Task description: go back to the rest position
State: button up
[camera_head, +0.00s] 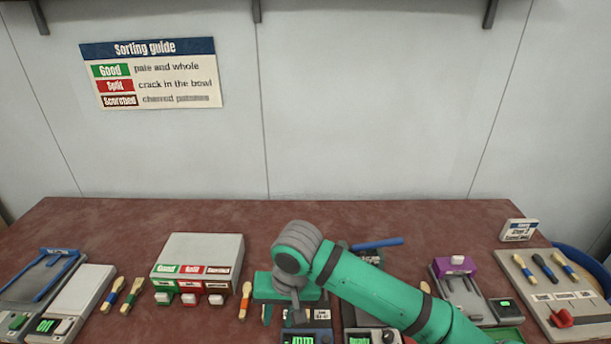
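My green arm reaches in from the lower right over the middle of the table (330,212). My gripper (282,312) points down at the front middle, beside a small device with a lit green display (305,341). No held object can be made out.
Devices (75,300) fill the left end. A purple-topped device (453,267) and a tool board (540,262) stand right. The table's back strip is clear.

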jog(key=w+a+r+t+y, duration=0.1)
jog(key=a+r+t+y, duration=0.35)
jog(key=a, duration=0.75)
jog(key=w+a+r+t+y, duration=0.2)
jog(key=a+r+y, duration=0.5)
jog(key=a, duration=0.4)
jog(key=s+d+f+m+t+h, duration=0.4)
jog(key=s+d+f+t+h, duration=0.15)
jog(key=d+f, duration=0.3)
jog(key=s+d+f+m+t+h, duration=0.4)
jog(key=s+d+f+m+h, duration=0.15)
jog(key=d+f, duration=0.35)
jog(key=s+d+f+n+h, duration=0.1)
jog(key=s+d+n, duration=0.2)
jog(key=s, duration=0.5)
jog(key=s+d+f+n+g, duration=0.1)
jog(key=s+d+f+n, duration=0.1)
jog(key=s+d, duration=0.2)
jog(key=s+d+f+n+h, duration=0.1)
jog(key=s+d+n, duration=0.2)
jog(key=s, duration=0.8)
jog(key=shift+s+d+f+n+h, duration=0.3)
jog(key=shift+d+n+h, duration=0.05)
jog(key=shift+d, duration=0.45)
